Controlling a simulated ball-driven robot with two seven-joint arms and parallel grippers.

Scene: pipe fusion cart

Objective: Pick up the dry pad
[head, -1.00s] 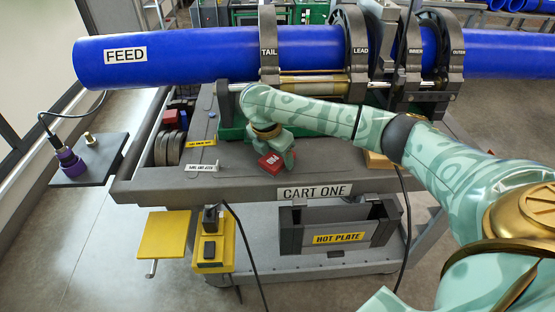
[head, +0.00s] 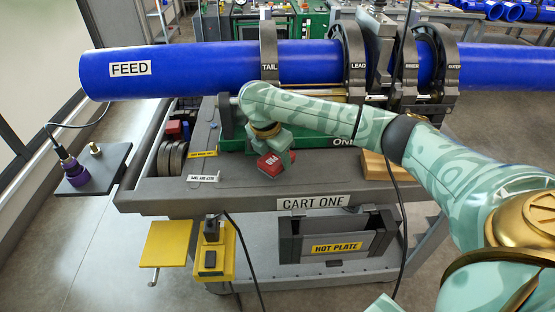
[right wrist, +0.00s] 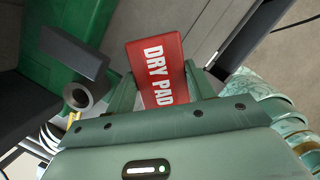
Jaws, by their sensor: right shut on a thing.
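The dry pad is a red block with white lettering; in the head view the dry pad (head: 270,164) is tilted, just above the grey top of the cart (head: 235,190). My right gripper (head: 282,158) is shut on it. In the right wrist view the dry pad (right wrist: 158,70) sits between the two green fingers of my right gripper (right wrist: 160,92), its "DRY PAD" lettering facing the camera. Whether its lower edge touches the cart top cannot be told. My left gripper is not in view.
A blue pipe (head: 210,66) runs above the cart through several dark clamps. A wooden block (head: 374,166) lies right of my gripper. A white label (head: 204,178) and yellow label (head: 202,153) lie left. A hot plate holder (head: 338,240) hangs below.

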